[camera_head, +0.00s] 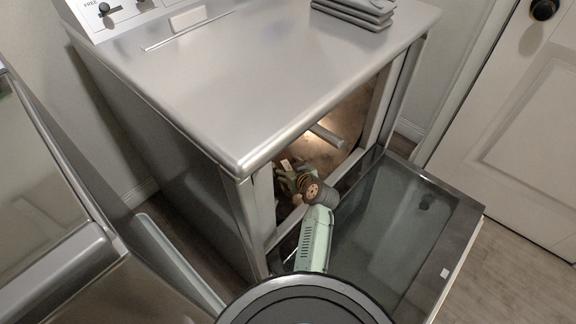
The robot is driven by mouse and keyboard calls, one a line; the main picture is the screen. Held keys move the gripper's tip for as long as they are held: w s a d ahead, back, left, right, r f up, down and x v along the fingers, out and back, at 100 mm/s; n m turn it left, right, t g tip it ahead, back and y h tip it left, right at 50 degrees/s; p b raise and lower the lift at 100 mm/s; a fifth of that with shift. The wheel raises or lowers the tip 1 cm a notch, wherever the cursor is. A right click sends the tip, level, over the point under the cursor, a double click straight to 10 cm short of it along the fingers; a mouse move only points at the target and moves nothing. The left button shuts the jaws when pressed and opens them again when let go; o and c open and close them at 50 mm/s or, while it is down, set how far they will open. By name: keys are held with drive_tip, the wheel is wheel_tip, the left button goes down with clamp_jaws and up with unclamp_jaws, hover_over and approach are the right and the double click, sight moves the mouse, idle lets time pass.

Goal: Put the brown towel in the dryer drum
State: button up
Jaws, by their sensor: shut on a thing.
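The dryer (180,130) is a grey metal machine with its front door (385,240) swung down open. Its drum (350,112) shows brownish and warmly lit through the opening. My gripper (285,180) is inside the opening, near its left side, with my pale green arm reaching in over the open door. The fingers are small and partly hidden by my wrist. The gripper is shut on brown cloth, the brown towel, whose outline is hard to tell from the brownish drum interior. How far in the towel lies cannot be told.
Folded grey towels (355,8) lie stacked on the dryer top. A light grey bar (327,136) shows in the opening to the right of my wrist. Another metal appliance (50,230) stands at the left. A white door (520,120) is at the right, with bare floor before it.

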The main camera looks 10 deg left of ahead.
drive_tip(key=shift+f+b, duration=1.05)
drive_tip(key=shift+f, duration=0.2)
drive_tip(key=o, duration=1.4)
drive_tip(key=shift+o, duration=0.2)
drive_tip(key=shift+s, duration=0.1)
drive_tip(key=v, duration=1.2)
